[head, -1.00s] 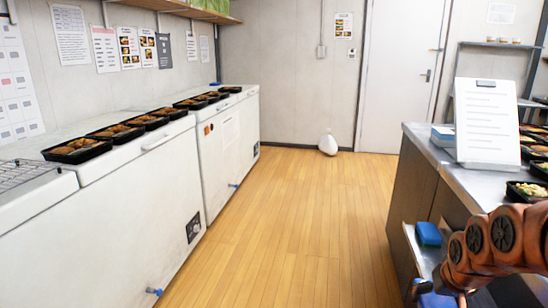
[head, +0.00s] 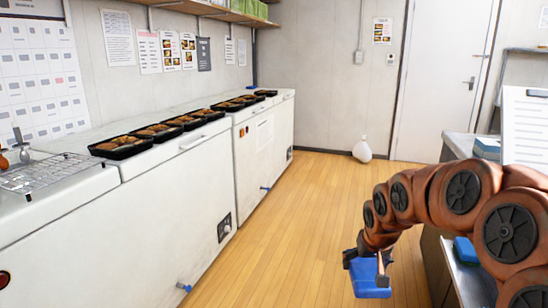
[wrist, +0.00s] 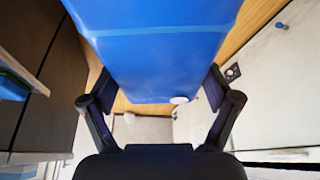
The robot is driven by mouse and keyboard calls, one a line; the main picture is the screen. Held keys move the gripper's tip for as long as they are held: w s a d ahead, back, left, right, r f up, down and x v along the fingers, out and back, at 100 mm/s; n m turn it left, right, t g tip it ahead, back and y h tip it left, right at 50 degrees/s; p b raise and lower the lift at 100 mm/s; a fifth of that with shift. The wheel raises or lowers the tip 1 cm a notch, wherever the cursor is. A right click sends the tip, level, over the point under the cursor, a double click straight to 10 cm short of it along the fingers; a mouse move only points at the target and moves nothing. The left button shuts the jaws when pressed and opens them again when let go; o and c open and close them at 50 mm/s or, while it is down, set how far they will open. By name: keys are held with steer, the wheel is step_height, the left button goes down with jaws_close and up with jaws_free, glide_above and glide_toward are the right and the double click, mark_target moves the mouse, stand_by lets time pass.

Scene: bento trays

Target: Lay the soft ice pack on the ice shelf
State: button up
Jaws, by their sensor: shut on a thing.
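The soft ice pack (head: 370,279) is a flat blue block, held in my gripper (head: 368,259) over the aisle floor. In the wrist view the ice pack (wrist: 160,45) fills the upper middle, with a finger closed on each side of it. A metal shelf (head: 466,282) on the side of the right counter carries another blue pack (head: 466,250); my arm partly hides it. I cannot tell for sure whether this is the ice shelf. A blue pack also shows at the left edge of the wrist view (wrist: 12,85). My gripper is apart from that shelf.
White chest freezers (head: 150,215) line the left wall, with several black food trays (head: 122,147) on top and a wire rack (head: 50,172) at the near end. The wooden floor (head: 290,235) between is clear. A white bag (head: 362,150) stands by the far wall.

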steer(key=w+a, duration=0.2)
steer(key=a, duration=0.3)
steer(key=w+r+p+v, duration=0.1)
steer(key=w+p+v, duration=0.1)
steer(key=p+v, duration=1.3)
steer(key=p, duration=1.2)
steer(key=shift+w+d+n, duration=0.2)
steer(key=shift+w+n, duration=0.1)
steer(key=shift+w, duration=0.1)
stand_by(1.8)
